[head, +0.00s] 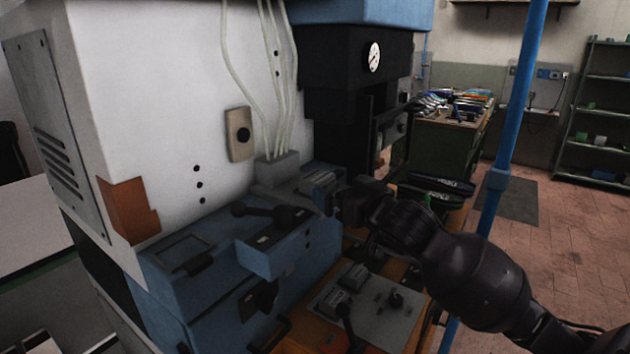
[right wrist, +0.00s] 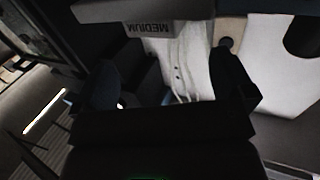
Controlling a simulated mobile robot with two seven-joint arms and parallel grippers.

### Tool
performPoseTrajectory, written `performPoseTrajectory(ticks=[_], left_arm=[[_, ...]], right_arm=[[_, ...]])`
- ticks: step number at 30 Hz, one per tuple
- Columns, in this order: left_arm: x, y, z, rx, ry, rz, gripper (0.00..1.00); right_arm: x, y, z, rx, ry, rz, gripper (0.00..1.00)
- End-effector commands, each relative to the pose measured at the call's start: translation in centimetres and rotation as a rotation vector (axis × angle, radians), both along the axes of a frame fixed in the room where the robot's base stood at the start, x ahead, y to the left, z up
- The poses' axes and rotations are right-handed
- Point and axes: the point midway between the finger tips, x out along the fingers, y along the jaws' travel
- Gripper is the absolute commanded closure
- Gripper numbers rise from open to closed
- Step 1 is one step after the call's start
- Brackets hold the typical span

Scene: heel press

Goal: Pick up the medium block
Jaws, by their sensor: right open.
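The medium block (right wrist: 148,29) shows at the top of the right wrist view as a grey block with the word MEDIUM upside down on its face. Part of it runs out of the frame. My right gripper (right wrist: 178,85) is open, its two dark fingers apart with nothing between them. The block lies beyond the fingertips. In the head view my right gripper (head: 336,203) is beside the blue press housing, close to small grey pieces (head: 321,179) on it. I cannot read a label on those pieces. My left gripper is not in view.
The large white and blue press (head: 160,90) fills the left. A lever with a dark knob (head: 285,215) sticks out near my right gripper. Below is a grey control panel (head: 375,310). A blue post (head: 512,120) stands to the right; the tiled floor beyond is open.

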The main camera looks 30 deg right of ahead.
Motion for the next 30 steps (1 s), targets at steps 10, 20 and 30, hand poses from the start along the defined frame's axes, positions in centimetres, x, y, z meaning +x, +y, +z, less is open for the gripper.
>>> performPoseTrajectory(ticks=[10,20,30], left_arm=[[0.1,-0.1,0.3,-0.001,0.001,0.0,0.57],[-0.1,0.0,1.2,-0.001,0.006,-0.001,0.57],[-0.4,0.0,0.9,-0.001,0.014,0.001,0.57]], right_arm=[[3.4,0.0,-0.2,-0.001,0.0,0.0,0.0],[7.2,-0.3,-0.3,-0.001,0.001,-0.001,0.0],[8.5,-0.2,-0.5,-0.002,0.0,0.0,0.0]])
